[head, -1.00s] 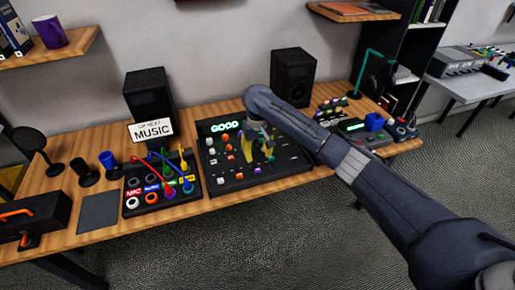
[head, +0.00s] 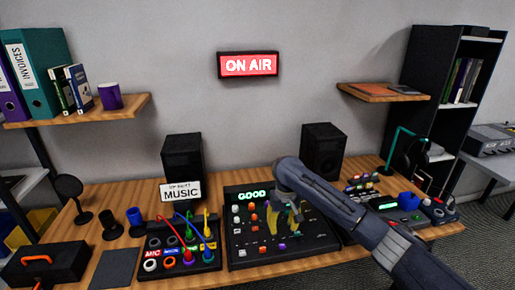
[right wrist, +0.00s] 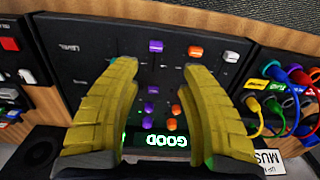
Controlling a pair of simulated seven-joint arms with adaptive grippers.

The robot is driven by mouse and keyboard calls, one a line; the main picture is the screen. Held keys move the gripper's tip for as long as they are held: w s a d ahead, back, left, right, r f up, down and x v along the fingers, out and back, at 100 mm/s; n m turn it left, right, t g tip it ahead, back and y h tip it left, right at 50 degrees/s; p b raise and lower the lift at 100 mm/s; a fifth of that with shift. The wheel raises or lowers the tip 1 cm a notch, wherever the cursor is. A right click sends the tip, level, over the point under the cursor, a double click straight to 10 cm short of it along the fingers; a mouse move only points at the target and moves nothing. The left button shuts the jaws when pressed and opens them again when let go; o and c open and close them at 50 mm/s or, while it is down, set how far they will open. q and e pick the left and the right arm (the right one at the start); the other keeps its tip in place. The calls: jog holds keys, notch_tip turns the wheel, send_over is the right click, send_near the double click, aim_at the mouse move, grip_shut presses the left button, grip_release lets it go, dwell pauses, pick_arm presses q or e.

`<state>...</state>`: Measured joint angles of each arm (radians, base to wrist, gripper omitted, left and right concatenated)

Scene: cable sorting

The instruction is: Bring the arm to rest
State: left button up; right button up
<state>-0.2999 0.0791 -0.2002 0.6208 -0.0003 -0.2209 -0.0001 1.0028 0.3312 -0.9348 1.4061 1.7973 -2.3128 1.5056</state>
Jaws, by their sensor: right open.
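My right arm (head: 345,212) reaches in from the lower right. Its right gripper (head: 290,218) hangs over the black mixing console (head: 240,258). In the right wrist view the two yellow fingers of this gripper (right wrist: 160,72) are spread apart with nothing between them. The console's faders and lit "GOOD" display show between and below them. The black patch box (head: 153,266) stands just left of the console, with red, blue, yellow and other cables plugged in; its edge also shows in the right wrist view (right wrist: 262,60). My left gripper is not in view.
Two black speakers (head: 183,158) stand behind the console and patch box. A "MUSIC" sign (head: 180,191) stands behind the box. Small devices (head: 405,222) and a headphone stand (head: 392,150) crowd the right end.

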jog(key=s+a+f+n+t+y, duration=0.1)
jog(key=s+a+f+n+t, duration=0.1)
jog(key=s+f, duration=0.6)
jog(key=s+a+f+n+t+y, duration=0.1)
jog(key=s+a+f+n+t, duration=0.1)
jog(key=s+f, duration=0.55)
jog(key=s+d+r+n+t+h, duration=0.15)
jog(key=s+d+h, duration=0.25)
jog(key=s+d, duration=0.7)
jog(key=s+d+r+t+h, duration=0.2)
jog(key=s+d+r+h, duration=0.1)
jog(key=s+d, duration=0.85)
jog(key=s+a+f+g+y, duration=0.2)
jog(key=a+f, duration=0.1)
jog(key=f, duration=1.4)
jog(key=s+a+f+g+y, duration=0.1)
jog(key=a+f+g, duration=0.15)
jog(key=f, duration=1.35)
jog(key=s+f+m+g+y, duration=0.1)
jog(key=s+f+m, duration=0.2)
jog(key=s+f, duration=1.6)
jog(key=shift+s+a+g+y, duration=0.15)
jog(key=shift+s+g+y, duration=0.25)
jog(key=shift+s, duration=0.75)
